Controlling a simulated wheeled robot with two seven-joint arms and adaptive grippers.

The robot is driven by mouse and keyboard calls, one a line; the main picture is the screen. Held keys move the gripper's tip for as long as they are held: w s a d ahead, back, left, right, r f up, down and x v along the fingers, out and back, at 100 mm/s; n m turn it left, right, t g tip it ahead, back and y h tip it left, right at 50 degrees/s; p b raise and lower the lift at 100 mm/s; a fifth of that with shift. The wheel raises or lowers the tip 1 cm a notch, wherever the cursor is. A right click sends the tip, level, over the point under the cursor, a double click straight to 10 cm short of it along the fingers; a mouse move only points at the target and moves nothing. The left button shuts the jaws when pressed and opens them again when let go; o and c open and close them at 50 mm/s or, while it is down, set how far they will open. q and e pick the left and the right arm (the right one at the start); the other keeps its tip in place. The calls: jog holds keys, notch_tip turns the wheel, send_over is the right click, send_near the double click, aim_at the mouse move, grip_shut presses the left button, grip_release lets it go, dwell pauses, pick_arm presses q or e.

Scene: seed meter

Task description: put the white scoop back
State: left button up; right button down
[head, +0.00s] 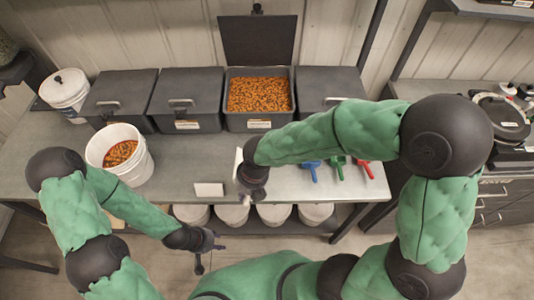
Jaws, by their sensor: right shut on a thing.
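A white piece (238,160), which looks like part of the white scoop, shows beside my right gripper (245,198) above the table (190,155). My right gripper is shut on it; the hand and arm hide most of it. My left gripper (208,258) hangs in front of the table's front edge. Its fingers look spread and empty. A blue scoop (311,168), a green scoop (337,164) and a red scoop (365,168) lie in a row on the table, right of my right gripper.
An open dark bin (286,117) of orange pellets stands at the back, between closed dark bins. A white bucket (145,162) with pellets stands at the left. A small white card (208,190) is at the front edge. White buckets (273,213) sit on the lower shelf.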

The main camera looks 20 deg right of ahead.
jog(key=shift+r, duration=0.1)
jog(key=shift+w+n, duration=0.15)
jog(key=shift+n, duration=0.15)
jog(key=w+d+f, duration=0.1)
jog(key=w+d, duration=0.1)
jog(key=w+d+f, duration=0.1)
jog(key=w+d, duration=0.1)
jog(key=w+d+f+b, duration=0.1)
jog(key=w+d+f, duration=0.2)
jog(key=w+f, duration=0.1)
jog(key=f, duration=0.1)
jog(key=d+f+b, duration=0.1)
jog(key=shift+w+d+f, duration=0.25)
jog(key=shift+w+d, duration=0.1)
jog(key=shift+w, duration=0.05)
jog(key=shift+w+d+f, duration=0.3)
jog(key=shift+d+f, duration=0.05)
jog(key=shift+f, duration=0.2)
jog(key=f, duration=0.1)
jog(key=f+b, duration=0.1)
jog(key=f, duration=0.1)
jog(key=shift+w+d+f, duration=0.1)
jog(key=shift+w+f, duration=0.1)
jog(key=shift+f, duration=0.05)
jog(key=shift+r, duration=0.1)
jog(key=shift+s, duration=0.1)
